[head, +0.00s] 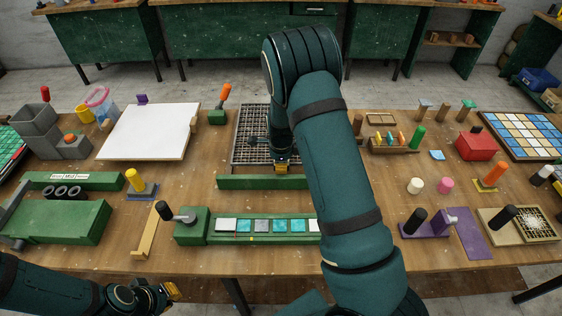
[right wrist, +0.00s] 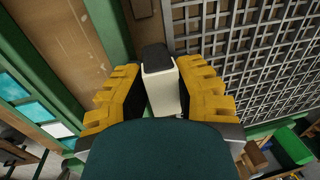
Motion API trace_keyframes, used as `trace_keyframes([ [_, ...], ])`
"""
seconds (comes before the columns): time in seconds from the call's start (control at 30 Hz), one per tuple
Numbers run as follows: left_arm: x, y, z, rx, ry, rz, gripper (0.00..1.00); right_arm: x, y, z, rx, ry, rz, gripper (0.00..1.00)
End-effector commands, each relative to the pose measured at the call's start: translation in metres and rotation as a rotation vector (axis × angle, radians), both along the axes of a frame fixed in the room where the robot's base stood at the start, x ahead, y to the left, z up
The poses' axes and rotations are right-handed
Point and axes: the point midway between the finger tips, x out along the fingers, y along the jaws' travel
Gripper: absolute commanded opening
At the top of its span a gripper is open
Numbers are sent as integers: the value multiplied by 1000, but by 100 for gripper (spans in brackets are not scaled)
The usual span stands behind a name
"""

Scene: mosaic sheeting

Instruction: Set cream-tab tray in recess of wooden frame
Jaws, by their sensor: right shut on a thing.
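My right gripper (head: 281,167) reaches over the middle of the table, at the near edge of a dark metal grid tray (head: 250,140). In the right wrist view its yellow fingers (right wrist: 158,98) are shut on a cream tab (right wrist: 161,90) with a black top. The grid tray (right wrist: 255,50) fills the right of that view, beside the tab; the join between them is hidden. A narrow brown wooden edge (right wrist: 176,30) runs along the grid, but I cannot tell whether the tray sits in a recess. My left gripper (head: 168,291) is low at the left, apart from the tray; its fingers are unclear.
A green bar (head: 262,182) lies just in front of the grid. Nearer is a green rail with teal and white tiles (head: 262,226). A white board (head: 150,131) lies to the left. A tile rack (head: 393,145) and red box (head: 477,146) stand to the right.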

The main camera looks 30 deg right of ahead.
Motion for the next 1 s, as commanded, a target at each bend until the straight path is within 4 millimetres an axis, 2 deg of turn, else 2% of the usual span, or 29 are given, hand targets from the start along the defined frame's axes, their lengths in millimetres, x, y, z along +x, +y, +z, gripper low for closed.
trace_keyframes([
  [1.0,0,0,-5,0,-1,0,0,1,0,-8,-1,-3,-1,0],
])
